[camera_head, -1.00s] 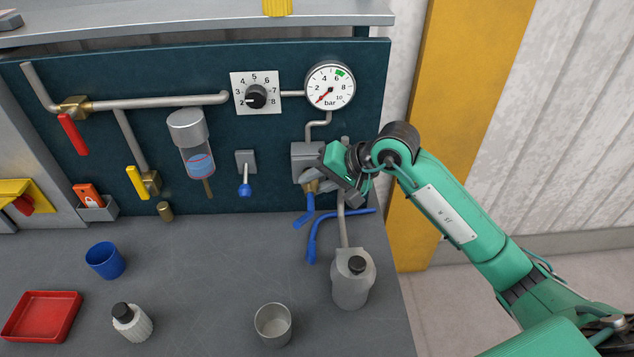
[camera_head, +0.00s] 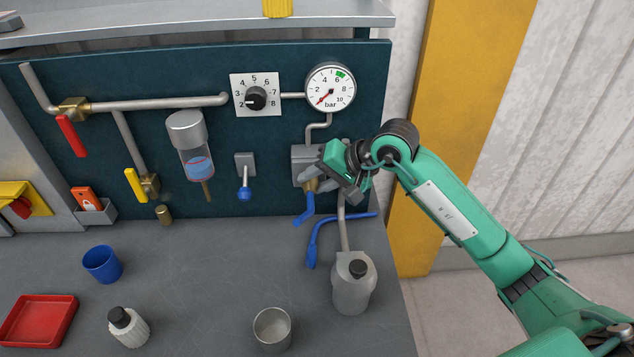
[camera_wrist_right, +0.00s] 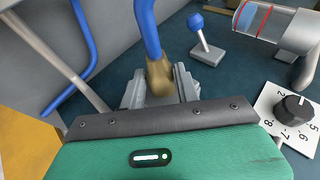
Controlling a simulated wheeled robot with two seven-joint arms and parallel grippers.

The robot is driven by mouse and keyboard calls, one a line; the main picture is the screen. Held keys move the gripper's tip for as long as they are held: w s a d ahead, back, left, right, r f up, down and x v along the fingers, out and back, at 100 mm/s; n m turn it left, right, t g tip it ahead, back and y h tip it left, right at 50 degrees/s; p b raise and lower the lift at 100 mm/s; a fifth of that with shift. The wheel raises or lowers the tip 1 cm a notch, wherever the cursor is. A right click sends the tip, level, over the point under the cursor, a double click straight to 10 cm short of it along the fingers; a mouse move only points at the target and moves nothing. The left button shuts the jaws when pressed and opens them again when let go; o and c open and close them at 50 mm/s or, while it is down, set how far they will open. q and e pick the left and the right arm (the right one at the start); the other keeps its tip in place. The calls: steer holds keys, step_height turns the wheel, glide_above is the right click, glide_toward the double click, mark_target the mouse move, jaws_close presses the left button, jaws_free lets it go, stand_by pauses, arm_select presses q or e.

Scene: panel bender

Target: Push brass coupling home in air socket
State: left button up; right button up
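The air socket (camera_head: 301,158) is a grey block on the dark panel, below the gauge. The brass coupling (camera_head: 311,185) is at its lower front, on the end of a blue hose (camera_head: 304,210). My right gripper (camera_head: 313,181) is at the socket. In the right wrist view, the coupling (camera_wrist_right: 159,78) sits between the two grey fingers of my right gripper (camera_wrist_right: 160,88), which look closed against its sides. The hose runs away from it. The gripper partly covers the socket, so I cannot tell how deep the coupling sits. My left gripper is not in view.
The pressure gauge (camera_head: 330,88) has its red needle low on the scale. A blue-knobbed lever (camera_head: 244,185) is left of the socket. A grey bottle (camera_head: 352,287) stands below my right gripper; a metal cup (camera_head: 272,330) stands nearby. The middle of the bench is clear.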

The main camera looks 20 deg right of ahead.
steer(key=o, duration=0.4)
steer(key=shift+c, duration=0.2)
steer(key=b+v, duration=0.4)
steer(key=v, duration=0.9)
steer(key=shift+s+d+r, duration=0.2)
steer(key=shift+s+d, duration=0.05)
